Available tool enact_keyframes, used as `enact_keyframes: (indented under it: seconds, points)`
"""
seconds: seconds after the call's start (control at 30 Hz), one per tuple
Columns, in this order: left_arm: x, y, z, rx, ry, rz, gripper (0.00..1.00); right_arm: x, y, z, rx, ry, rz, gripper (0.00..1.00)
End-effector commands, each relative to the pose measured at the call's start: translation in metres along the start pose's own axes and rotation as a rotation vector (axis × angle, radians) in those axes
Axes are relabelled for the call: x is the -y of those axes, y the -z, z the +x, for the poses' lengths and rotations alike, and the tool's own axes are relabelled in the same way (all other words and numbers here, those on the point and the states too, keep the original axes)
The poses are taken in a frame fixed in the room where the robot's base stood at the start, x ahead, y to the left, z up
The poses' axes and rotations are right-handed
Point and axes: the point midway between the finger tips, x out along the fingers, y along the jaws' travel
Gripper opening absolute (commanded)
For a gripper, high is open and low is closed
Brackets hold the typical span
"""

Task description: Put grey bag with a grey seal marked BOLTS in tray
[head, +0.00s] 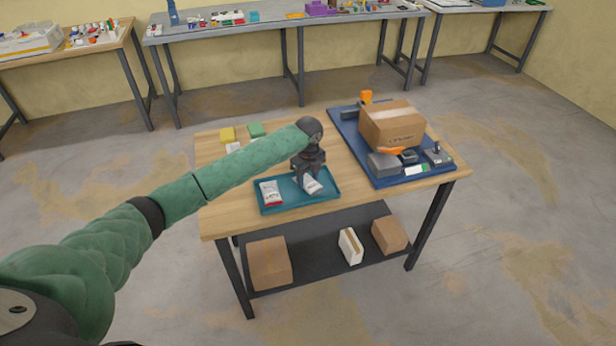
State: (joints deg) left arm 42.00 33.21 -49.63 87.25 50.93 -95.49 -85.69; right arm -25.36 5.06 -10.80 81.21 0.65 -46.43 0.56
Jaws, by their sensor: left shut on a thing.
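A teal tray (291,205) lies on the front left of the wooden table. My left gripper (309,180) points down over the right part of the tray and is shut on a small grey-white bag (313,186). The bag is low over the tray or touching it; I cannot tell which. The gripper hides its upper part, and its seal and marking are too small to read. Another white bag with a reddish seal (271,192) lies in the left part of the tray. My right gripper is not in view.
A blue mat (346,141) at the table's right holds a cardboard box (392,124), a grey block (383,164) and small devices. Yellow (228,134) and green (256,130) blocks stand at the back left. Boxes lie on the lower shelf (315,254).

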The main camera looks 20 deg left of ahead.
Motion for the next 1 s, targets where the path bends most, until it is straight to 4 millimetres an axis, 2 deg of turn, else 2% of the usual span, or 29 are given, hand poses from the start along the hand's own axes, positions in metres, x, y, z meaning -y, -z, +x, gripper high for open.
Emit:
enact_keyframes:
  seconds: [0.47,0.5,0.57,1.0]
  points:
    - [0.0000,-0.0001,0.0075,0.000,0.001,0.000,0.23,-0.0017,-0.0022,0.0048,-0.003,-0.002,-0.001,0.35]
    - [0.0000,-0.0001,0.0073,0.000,0.001,0.000,0.56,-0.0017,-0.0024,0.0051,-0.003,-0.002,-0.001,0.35]
    - [-0.0001,-0.0001,0.0074,0.000,0.001,0.000,0.68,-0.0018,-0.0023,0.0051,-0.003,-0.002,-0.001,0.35]
    - [0.0003,-0.0003,0.0005,0.001,0.001,0.000,0.70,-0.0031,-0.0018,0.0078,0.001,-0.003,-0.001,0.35]
